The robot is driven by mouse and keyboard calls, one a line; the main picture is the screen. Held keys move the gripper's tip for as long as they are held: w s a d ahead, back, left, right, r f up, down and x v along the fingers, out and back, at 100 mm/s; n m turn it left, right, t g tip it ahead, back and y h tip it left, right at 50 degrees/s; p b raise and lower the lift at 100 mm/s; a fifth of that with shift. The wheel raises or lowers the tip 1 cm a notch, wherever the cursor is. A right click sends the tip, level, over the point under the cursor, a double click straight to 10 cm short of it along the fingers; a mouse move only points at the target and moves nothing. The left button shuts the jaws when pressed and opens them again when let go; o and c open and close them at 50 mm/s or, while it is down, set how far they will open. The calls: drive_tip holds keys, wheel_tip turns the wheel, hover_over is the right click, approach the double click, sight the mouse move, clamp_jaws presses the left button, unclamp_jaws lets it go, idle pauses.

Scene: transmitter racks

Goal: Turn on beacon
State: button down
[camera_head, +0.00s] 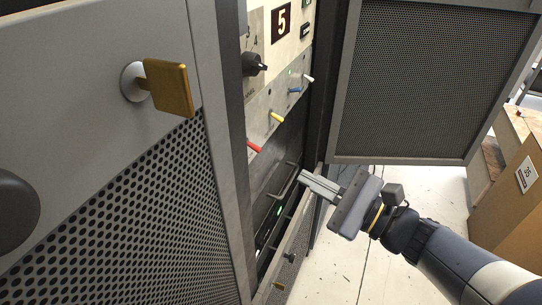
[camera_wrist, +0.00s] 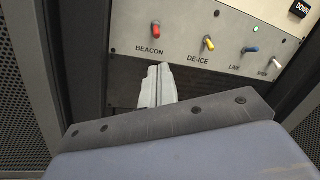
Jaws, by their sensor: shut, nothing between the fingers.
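The beacon switch is a red-tipped toggle (camera_wrist: 156,28) above the printed word BEACON in the wrist view. In the head view the same red toggle (camera_head: 254,146) is the lowest of the coloured row. My gripper (camera_wrist: 157,72) is shut and empty, its fingertips just below the BEACON label and apart from the toggle. In the head view my gripper (camera_head: 304,178) is at the rack opening, to the right of and below the red toggle.
A yellow DE-ICE toggle (camera_wrist: 209,42), a blue LINK toggle (camera_wrist: 250,49) and a white toggle (camera_wrist: 276,61) share the panel. A green light (camera_wrist: 255,28) glows above LINK. A perforated door (camera_head: 430,80) stands open at right; another perforated panel (camera_head: 130,220) is at left.

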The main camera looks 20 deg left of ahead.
sight(254, 147)
drive_tip(key=shift+a, duration=0.15)
drive_tip(key=p+x, duration=0.2)
drive_tip(key=x, duration=0.7)
drive_tip(key=shift+a, duration=0.35)
drive_tip(key=shift+w+r, duration=0.1)
drive_tip(key=shift+r, duration=0.1)
drive_tip(key=shift+d+r+g+h+p, duration=0.1)
drive_tip(key=shift+g+h+p, duration=0.2)
drive_tip(key=shift+h+p, duration=0.35)
drive_tip(key=shift+d+r+h+p, duration=0.1)
drive_tip(key=shift+r+h+p, duration=0.1)
drive_tip(key=shift+h+p, duration=0.95)
